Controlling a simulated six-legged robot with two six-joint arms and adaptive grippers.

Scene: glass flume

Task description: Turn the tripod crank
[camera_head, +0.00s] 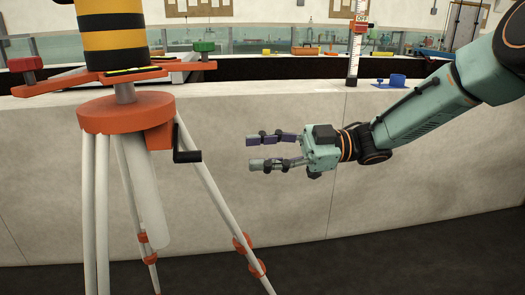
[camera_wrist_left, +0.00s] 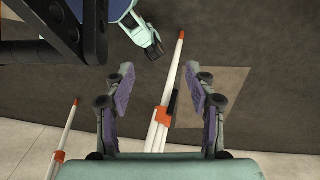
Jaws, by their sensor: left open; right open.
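The tripod (camera_head: 125,113) stands on the left of the head view, with an orange head and white legs. Its black crank (camera_head: 187,156) sticks out from the right side of the orange block under the head. My right gripper (camera_head: 252,153) is open and empty to the right of the crank, apart from it, with its fingers pointing left towards it. My left gripper (camera_wrist_left: 160,75) shows only in the left wrist view, open and with nothing held. White tripod-like legs with orange joints (camera_wrist_left: 160,116) show beyond its fingers. The crank is not clear in that view.
A yellow and black striped instrument (camera_head: 113,35) sits on the tripod, above an orange base with red and green knobs. A pale flume wall (camera_head: 290,115) runs behind. A measuring staff (camera_head: 355,50) and a small blue object (camera_head: 397,80) are on its top.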

